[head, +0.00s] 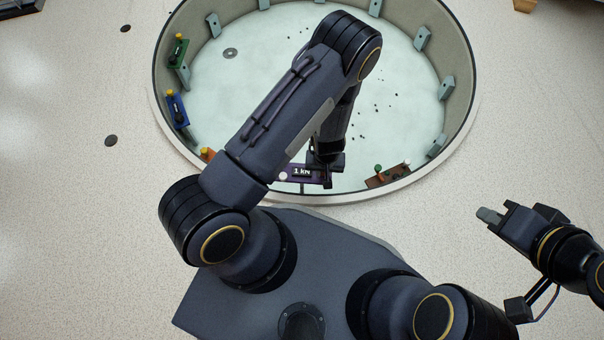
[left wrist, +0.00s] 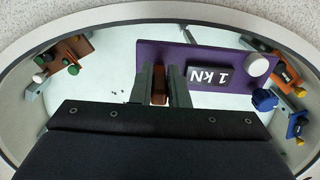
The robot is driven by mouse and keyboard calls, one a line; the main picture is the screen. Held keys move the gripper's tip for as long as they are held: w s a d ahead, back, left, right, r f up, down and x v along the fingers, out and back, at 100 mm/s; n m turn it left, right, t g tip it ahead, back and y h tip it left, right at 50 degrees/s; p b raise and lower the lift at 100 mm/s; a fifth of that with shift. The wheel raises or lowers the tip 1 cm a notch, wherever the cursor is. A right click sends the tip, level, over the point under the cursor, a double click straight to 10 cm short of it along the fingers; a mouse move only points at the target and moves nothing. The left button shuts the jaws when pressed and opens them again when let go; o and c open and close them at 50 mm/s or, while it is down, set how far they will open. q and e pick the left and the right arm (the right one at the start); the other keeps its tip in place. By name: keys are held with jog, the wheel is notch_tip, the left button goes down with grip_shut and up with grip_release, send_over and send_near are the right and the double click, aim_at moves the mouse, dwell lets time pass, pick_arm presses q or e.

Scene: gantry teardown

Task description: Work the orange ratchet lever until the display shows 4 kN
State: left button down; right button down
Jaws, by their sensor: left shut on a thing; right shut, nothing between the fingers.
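The purple panel (head: 287,170) sits at the near rim of the round pit, and its display (head: 302,171) reads 1 kN. In the left wrist view, the panel (left wrist: 230,60) appears upside down, with the same 1 kN display (left wrist: 208,76) and a white knob (left wrist: 257,65). My left gripper (left wrist: 162,88) is shut on a brownish-orange piece, apparently the ratchet lever (left wrist: 159,98), beside the panel. The fingers hide most of the lever. In the head view my left gripper (head: 326,178) is at the panel's right end. My right gripper (head: 488,215) is shut and empty, outside the pit.
The pit wall (head: 455,60) carries several grey brackets. A brown panel with a green knob (head: 387,175) stands right of the purple one. Blue (head: 177,109) and green (head: 178,52) panels are at the left wall. An orange panel (left wrist: 296,127) is nearby. Small dark bits lie on the pit floor.

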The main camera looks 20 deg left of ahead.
pick_arm(q)
jog(key=shift+s+d+f, duration=0.1)
jog(key=shift+s+d, duration=0.05)
jog(key=shift+s, duration=0.35)
jog(key=shift+s+d+f+b, duration=0.25)
jog(key=shift+s+b, duration=0.15)
jog(key=shift+s, duration=0.25)
